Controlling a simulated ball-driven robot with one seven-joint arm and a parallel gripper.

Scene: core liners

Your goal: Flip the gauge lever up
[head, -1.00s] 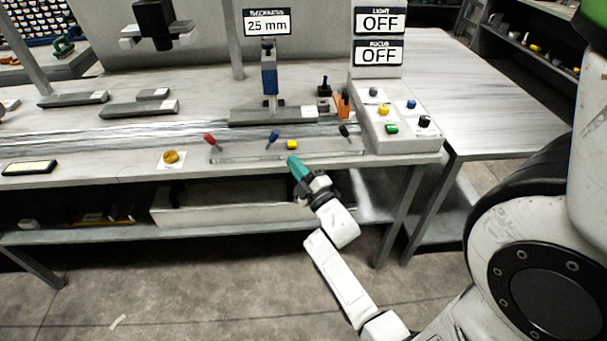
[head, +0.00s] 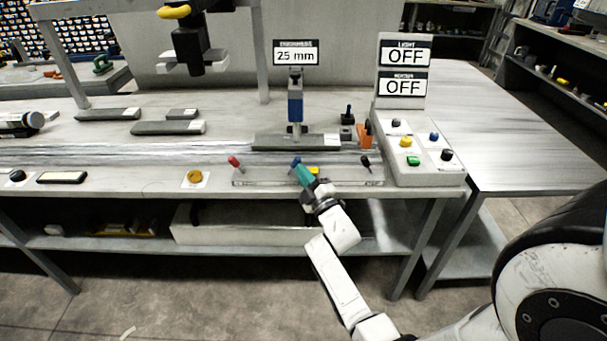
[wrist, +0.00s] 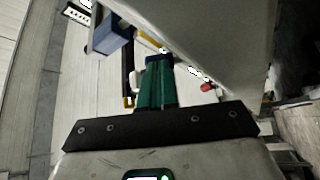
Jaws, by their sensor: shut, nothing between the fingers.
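A low clear strip (head: 260,182) on the bench's front edge carries a red-tipped lever (head: 234,162), a blue-tipped lever (head: 296,161) and a black-tipped lever (head: 366,161). No label shows which one is the gauge lever. The blue gauge (head: 295,104) stands behind the strip under a "25 mm" sign (head: 296,53); its blue body also shows in the wrist view (wrist: 114,42). My gripper (head: 302,172) has green fingers, shut and empty, at the blue-tipped lever and hiding its lower part. Whether they touch is unclear. The fingers (wrist: 157,82) fill the middle of the wrist view.
A control box (head: 425,165) with several coloured knobs stands to the right, below "OFF" signs (head: 403,84). A yellow round button (head: 194,177) lies left of the strip. A shelf runs below the bench.

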